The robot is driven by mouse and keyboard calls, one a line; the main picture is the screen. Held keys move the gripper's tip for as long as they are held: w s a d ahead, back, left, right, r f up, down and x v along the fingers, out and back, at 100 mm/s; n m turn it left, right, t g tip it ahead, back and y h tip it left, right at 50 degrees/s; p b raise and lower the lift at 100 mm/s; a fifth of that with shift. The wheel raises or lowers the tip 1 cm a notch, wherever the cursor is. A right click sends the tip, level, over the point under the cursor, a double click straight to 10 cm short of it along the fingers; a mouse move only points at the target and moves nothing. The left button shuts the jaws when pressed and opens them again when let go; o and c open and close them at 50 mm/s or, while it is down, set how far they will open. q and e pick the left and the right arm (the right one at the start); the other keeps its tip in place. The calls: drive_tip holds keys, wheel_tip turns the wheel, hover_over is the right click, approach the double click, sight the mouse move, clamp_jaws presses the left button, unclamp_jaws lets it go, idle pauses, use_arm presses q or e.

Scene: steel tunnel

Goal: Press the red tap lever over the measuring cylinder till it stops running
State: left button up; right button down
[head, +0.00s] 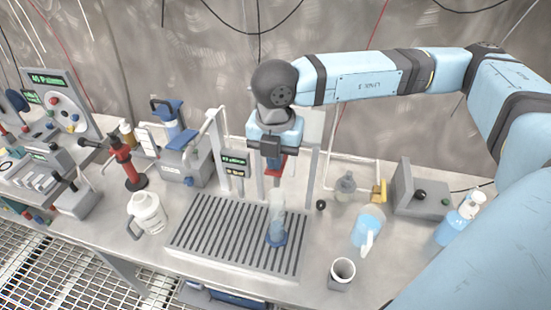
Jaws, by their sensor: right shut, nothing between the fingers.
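The right arm reaches in from the right, and my right gripper (272,155) points down, shut and empty, in front of the dispenser post. The red tap lever (276,168) shows right at the fingertips. Most of it is hidden by the gripper, and I cannot tell whether they touch or how far the lever is pressed. The clear measuring cylinder (277,213) stands upright below, with a blue base, on the slatted drip tray (205,230). Its liquid level and any stream from the tap are too small to tell. My left gripper is not in view.
A small green display (235,162) stands left of the tap. A white jug (146,214) is left of the tray.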

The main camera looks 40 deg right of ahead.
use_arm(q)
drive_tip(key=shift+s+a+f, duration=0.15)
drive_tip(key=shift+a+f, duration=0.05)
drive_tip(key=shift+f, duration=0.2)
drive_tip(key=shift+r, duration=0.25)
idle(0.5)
use_arm(e)
drive_tip(key=shift+r, duration=0.75)
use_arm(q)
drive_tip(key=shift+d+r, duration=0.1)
